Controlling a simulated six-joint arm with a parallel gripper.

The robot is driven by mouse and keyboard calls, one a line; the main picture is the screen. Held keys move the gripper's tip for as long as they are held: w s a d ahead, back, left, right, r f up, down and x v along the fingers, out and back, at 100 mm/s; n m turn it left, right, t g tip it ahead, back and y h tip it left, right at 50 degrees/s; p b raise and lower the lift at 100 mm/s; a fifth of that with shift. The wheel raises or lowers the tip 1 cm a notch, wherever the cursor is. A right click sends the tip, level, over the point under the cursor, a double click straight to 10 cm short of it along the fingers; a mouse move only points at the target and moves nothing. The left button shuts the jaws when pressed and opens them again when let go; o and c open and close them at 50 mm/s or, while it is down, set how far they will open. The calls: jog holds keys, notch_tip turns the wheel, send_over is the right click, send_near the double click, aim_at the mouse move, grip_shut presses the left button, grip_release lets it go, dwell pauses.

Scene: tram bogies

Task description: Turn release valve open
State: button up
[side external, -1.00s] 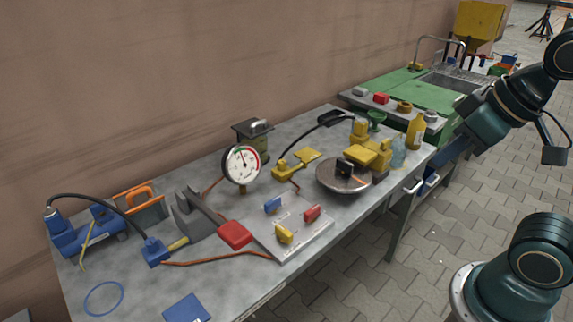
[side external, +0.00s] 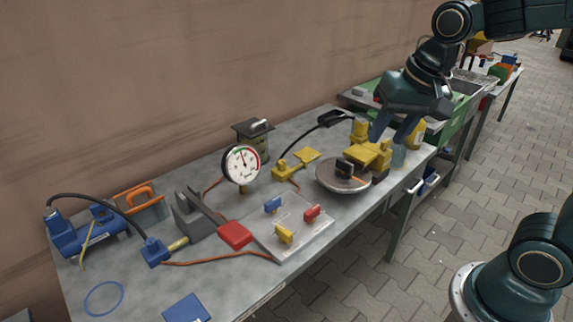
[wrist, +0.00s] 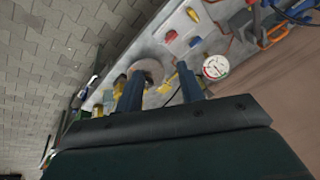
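A pale plate (side external: 292,236) on the bench carries three small valve handles: blue (side external: 273,204), red (side external: 312,213) and yellow (side external: 284,234). None is visibly labelled as the release valve. The handles also show near the top of the wrist view: red (wrist: 171,37), blue (wrist: 195,41) and yellow (wrist: 192,14). A round pressure gauge (side external: 241,164) stands behind the plate; it shows in the wrist view (wrist: 215,67). My gripper (side external: 391,139) is open and empty, above the yellow device at the bench's right end, well away from the plate. Its two fingers (wrist: 160,75) are spread apart.
A round metal disc (side external: 343,178) with a black block lies right of the plate. A yellow device (side external: 368,155) and bottles stand close under my gripper. A red-ended lever (side external: 235,235), hoses and a blue pump (side external: 90,238) occupy the left. The bench's front edge is near the plate.

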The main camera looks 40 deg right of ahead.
jog(key=w+f+m+g, duration=0.2)
jog(key=w+f+m, duration=0.4)
jog(key=w, duration=0.4)
jog(key=m+g, duration=0.2)
jog(key=m, duration=0.4)
send_over(312, 209)
notch_tip(312, 209, down, 10)
jog(key=shift+s+f, duration=0.1)
jog(key=shift+f, duration=0.1)
jog(key=shift+f, duration=6.85)
grip_shut()
